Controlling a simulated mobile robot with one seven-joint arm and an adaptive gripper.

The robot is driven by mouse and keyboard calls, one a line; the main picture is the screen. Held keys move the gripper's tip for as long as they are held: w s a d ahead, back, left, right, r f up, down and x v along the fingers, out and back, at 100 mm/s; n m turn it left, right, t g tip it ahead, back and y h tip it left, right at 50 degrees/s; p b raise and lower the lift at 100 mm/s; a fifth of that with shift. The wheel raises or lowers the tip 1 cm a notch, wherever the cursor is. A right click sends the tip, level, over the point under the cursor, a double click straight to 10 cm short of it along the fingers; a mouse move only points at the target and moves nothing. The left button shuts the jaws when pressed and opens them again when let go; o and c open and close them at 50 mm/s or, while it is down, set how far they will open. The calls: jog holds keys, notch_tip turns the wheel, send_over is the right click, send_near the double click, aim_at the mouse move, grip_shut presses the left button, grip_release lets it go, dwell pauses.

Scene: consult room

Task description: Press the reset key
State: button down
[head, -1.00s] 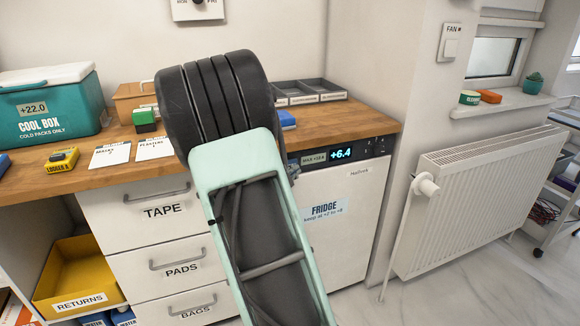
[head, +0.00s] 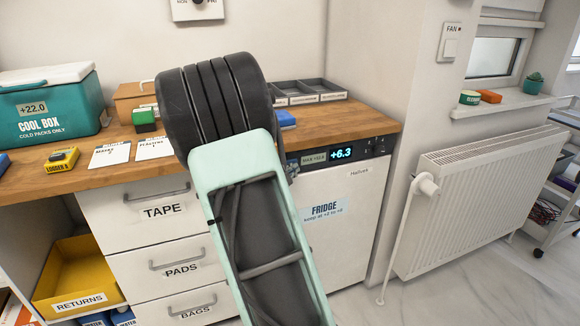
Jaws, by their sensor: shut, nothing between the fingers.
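The fridge (head: 345,215) stands under the right end of the counter. Its dark top panel shows a lit display (head: 341,153) reading +6.3, a smaller MAX readout (head: 313,157) left of it, and small keys (head: 374,146) at the right. The key labels are too small to read, so I cannot tell which is the reset key. My arm crosses the middle of the view and hides the panel's left end. Only a small grey part of my gripper (head: 293,169) shows past the arm's edge, by the panel's left part. Its fingertips are hidden, and I cannot tell whether they touch anything.
The wooden counter (head: 60,180) holds a teal cool box (head: 45,105), a yellow logger (head: 62,158), cards and grey trays (head: 308,90). Drawers (head: 150,208) stand left of the fridge, and a radiator (head: 485,190) right. A fan switch (head: 450,43) is on the wall.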

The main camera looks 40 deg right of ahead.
jog(key=shift+w+d, duration=0.1)
jog(key=shift+w, duration=0.4)
dwell(0.5)
jog(key=shift+s, duration=0.15)
jog(key=shift+s+a+b, duration=0.25)
jog(key=shift+s+b, duration=0.1)
jog(key=shift+s, duration=0.4)
jog(key=shift+s, duration=0.1)
jog(key=s, duration=0.2)
jog(key=s+a+b, duration=0.1)
jog(key=s, duration=0.1)
jog(key=shift+s, duration=0.35)
dwell(0.7)
